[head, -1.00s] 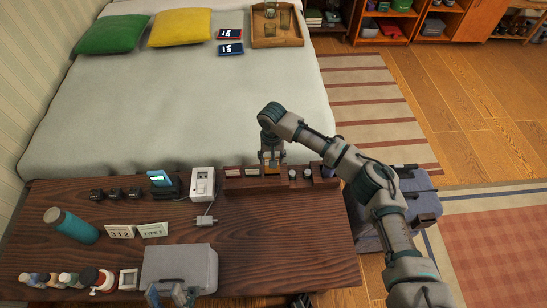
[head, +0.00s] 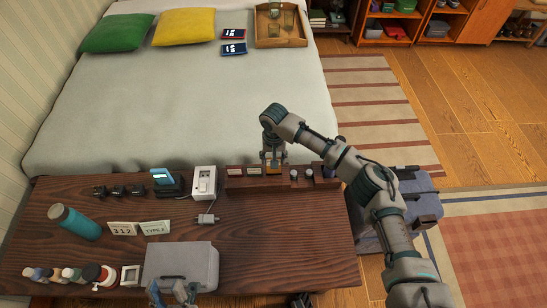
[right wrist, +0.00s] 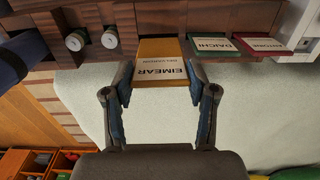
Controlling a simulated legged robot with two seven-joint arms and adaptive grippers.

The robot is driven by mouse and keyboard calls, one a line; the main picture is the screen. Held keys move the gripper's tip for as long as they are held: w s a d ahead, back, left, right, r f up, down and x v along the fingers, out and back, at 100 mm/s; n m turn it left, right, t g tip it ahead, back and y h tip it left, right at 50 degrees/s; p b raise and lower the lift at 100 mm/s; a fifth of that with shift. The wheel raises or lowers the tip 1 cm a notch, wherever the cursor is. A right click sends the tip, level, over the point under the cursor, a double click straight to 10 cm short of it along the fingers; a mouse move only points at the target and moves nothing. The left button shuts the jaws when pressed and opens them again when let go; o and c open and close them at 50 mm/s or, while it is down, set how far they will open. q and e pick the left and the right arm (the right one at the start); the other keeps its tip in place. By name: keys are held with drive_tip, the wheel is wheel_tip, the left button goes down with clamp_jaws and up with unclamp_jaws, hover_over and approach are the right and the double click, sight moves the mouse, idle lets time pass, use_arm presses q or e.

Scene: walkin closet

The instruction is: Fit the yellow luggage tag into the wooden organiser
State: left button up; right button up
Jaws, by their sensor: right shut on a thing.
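The yellow luggage tag (right wrist: 162,52), with a white label reading EIMEAR, is between the fingers of my right gripper (right wrist: 162,82) in the right wrist view. The gripper is shut on it. The tag's far end meets the wooden organiser (right wrist: 215,16); how deep it sits I cannot tell. In the head view my right gripper (head: 273,160) is over the middle of the organiser (head: 236,183), with the tag (head: 273,170) below it. My left gripper (head: 172,292) is at the bottom edge, its fingers apart and empty, by the grey case.
The organiser also holds a green tag (right wrist: 208,47) and a red tag (right wrist: 262,44) on one side, and round-ended items (right wrist: 76,40) on the other. The table's right front is clear.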

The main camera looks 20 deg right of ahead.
sight(274, 172)
drive_tip(key=shift+f, duration=0.65)
idle(0.5)
drive_tip(key=shift+p, duration=0.6)
drive_tip(key=shift+f, duration=1.85)
idle(0.6)
drive_tip(key=shift+d, duration=0.1)
drive_tip(key=o, duration=1.3)
drive_tip(key=shift+c, duration=0.2)
drive_tip(key=shift+r, duration=0.15)
